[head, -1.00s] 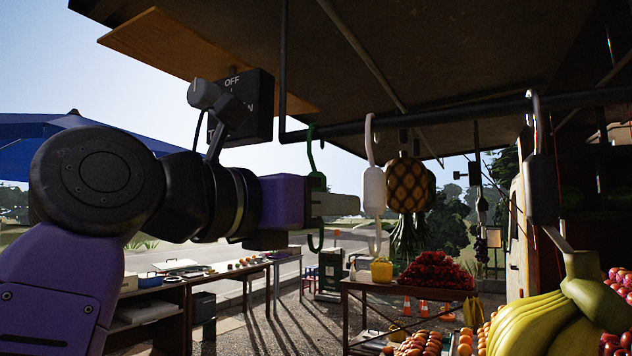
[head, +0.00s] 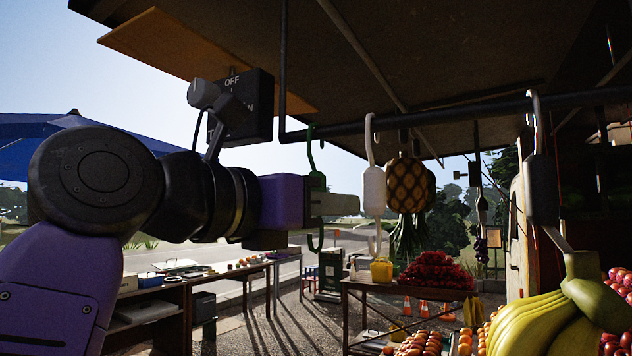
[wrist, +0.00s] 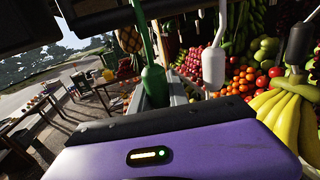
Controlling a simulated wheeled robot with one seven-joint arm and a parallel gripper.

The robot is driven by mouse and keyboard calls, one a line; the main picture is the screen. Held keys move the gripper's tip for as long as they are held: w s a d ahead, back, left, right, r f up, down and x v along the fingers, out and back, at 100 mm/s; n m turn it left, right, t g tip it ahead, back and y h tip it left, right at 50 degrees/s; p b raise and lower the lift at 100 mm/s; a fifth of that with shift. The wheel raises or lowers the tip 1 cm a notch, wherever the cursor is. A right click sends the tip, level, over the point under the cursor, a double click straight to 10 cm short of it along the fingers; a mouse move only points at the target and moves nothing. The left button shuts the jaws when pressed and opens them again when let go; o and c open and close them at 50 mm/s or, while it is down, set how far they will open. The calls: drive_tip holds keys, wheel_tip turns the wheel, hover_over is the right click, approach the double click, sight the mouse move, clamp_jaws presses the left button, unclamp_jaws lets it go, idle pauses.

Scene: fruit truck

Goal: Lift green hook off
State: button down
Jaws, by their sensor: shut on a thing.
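The green hook (head: 316,180) hangs upright in the head view, its curved top at the dark rail (head: 420,116) near the rail's left end. I cannot tell whether the top touches the rail. My gripper (head: 334,204) is shut on the hook's thicker middle part, and the lower curl shows below the jaws. In the wrist view the green hook (wrist: 154,85) stands upright between the jaws, its upper stem running up out of the frame.
A white hook (head: 374,190) hangs just right of my gripper. Beyond it hang a pineapple (head: 410,186) and a dark hook (head: 541,190) with bananas (head: 535,322) below. A black switch box (head: 250,106) appears above my wrist. Tables with fruit stand behind.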

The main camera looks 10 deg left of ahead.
drive_tip(key=shift+s+a, duration=0.1)
drive_tip(key=shift+s, duration=0.05)
drive_tip(key=shift+r, duration=0.1)
drive_tip(key=shift+r+p, duration=0.6)
drive_tip(key=shift+r, duration=0.1)
drive_tip(key=shift+r+p, duration=0.5)
drive_tip(key=shift+r, duration=0.2)
drive_tip(key=s+a+b, duration=0.1)
drive_tip(key=s+a, duration=0.1)
drive_tip(key=s, duration=0.3)
drive_tip(key=shift+s, duration=0.35)
idle(0.5)
drive_tip(key=s+a+b, duration=0.1)
drive_tip(key=s+a, duration=0.1)
drive_tip(key=s, duration=0.5)
drive_tip(key=shift+s+a, duration=0.25)
drive_tip(key=shift+a, duration=0.1)
idle(0.4)
